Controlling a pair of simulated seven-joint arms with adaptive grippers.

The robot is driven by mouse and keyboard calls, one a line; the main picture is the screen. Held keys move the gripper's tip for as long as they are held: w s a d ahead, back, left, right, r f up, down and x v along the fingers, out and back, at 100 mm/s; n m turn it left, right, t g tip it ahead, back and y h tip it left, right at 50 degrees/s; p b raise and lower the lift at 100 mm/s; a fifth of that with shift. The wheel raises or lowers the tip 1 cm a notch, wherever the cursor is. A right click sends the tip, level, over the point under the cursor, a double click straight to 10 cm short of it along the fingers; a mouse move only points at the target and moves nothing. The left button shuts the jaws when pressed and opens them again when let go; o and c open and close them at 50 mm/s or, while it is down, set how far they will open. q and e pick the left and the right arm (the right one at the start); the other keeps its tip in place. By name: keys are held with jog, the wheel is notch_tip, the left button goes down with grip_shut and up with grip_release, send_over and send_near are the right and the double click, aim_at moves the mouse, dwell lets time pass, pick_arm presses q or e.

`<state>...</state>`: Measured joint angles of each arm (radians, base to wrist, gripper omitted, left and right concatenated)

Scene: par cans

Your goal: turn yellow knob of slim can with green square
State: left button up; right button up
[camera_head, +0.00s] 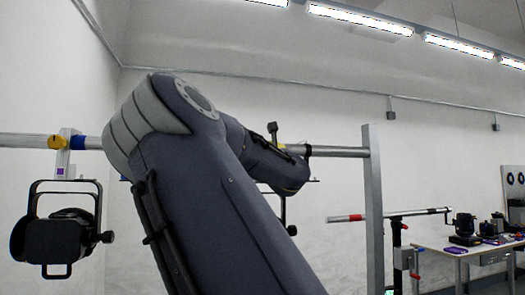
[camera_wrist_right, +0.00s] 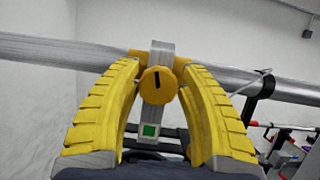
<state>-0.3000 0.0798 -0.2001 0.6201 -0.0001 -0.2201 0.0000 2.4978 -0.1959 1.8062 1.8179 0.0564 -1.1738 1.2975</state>
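The slim can's clamp hangs on the metal pipe in the right wrist view. Its yellow knob (camera_wrist_right: 158,86) is round with a dark slot and sits on a grey bracket (camera_wrist_right: 161,52). A green square (camera_wrist_right: 149,130) is below it. My right gripper (camera_wrist_right: 159,68) has yellow ribbed fingers on both sides of the knob, close to its edges. I cannot tell whether they touch it. The can's body below is mostly hidden by the gripper. In the head view my large arm hides the gripper and most of this clamp. My left gripper is not in view.
In the head view, another black can (camera_head: 62,235) with a purple square (camera_head: 61,171) and yellow knob (camera_head: 58,142) hangs at left on the pipe (camera_head: 22,140). A grey post (camera_head: 374,210) stands right. A table (camera_head: 455,250) with several items is far right.

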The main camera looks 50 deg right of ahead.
jog(key=o, duration=0.4)
jog(key=shift+f, duration=0.1)
jog(key=shift+c, duration=0.2)
jog(key=v, duration=0.7)
jog(key=shift+s+a, duration=0.15)
jog(key=shift+s, duration=0.05)
jog(key=shift+f, duration=0.1)
